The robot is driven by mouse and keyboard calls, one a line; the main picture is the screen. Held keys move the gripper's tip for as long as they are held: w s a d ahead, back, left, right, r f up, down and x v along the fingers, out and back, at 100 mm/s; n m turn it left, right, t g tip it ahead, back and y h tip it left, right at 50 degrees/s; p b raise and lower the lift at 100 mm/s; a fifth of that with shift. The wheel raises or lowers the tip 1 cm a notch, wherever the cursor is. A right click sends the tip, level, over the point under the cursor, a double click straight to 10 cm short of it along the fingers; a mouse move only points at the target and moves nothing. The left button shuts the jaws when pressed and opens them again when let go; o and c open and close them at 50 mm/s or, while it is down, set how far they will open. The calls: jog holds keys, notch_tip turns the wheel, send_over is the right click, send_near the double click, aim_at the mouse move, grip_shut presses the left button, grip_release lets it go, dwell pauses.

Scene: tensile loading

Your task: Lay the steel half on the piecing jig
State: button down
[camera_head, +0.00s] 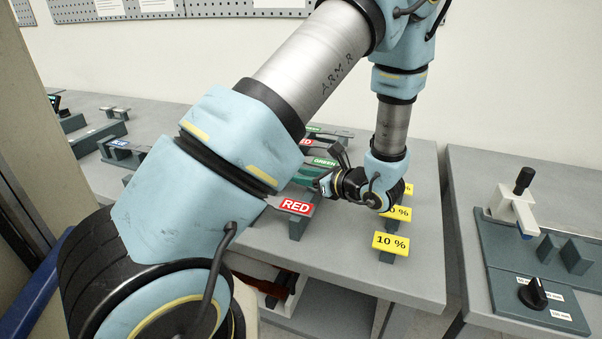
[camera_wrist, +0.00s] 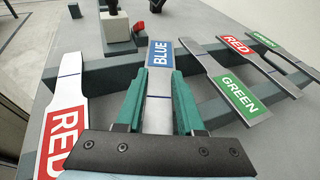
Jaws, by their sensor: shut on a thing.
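My gripper (camera_wrist: 158,84) has its green fingers closed on the two sides of a grey metal strip (camera_wrist: 158,103) with a blue label reading BLUE (camera_wrist: 160,54). The label end points away from the gripper, and a dark line crosses the strip. The near end is hidden under the gripper. I cannot tell whether the strip still touches the rack bars (camera_wrist: 98,78). No strip is marked as the steel half, and I cannot single out the piecing jig. In the head view, my gripper (camera_head: 322,184) is low over the table, partly hidden behind my arm.
A RED strip (camera_wrist: 68,85) lies left of the held strip; a GREEN strip (camera_wrist: 226,75) and others lie right. A white box with a red part (camera_wrist: 116,28) stands beyond. Yellow 10 % tags (camera_head: 390,243) stand at right. A second bench (camera_head: 480,170) has a lever fixture (camera_head: 516,207).

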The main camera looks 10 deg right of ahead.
jog(key=shift+f, duration=0.2)
jog(key=c, duration=0.5)
grip_release()
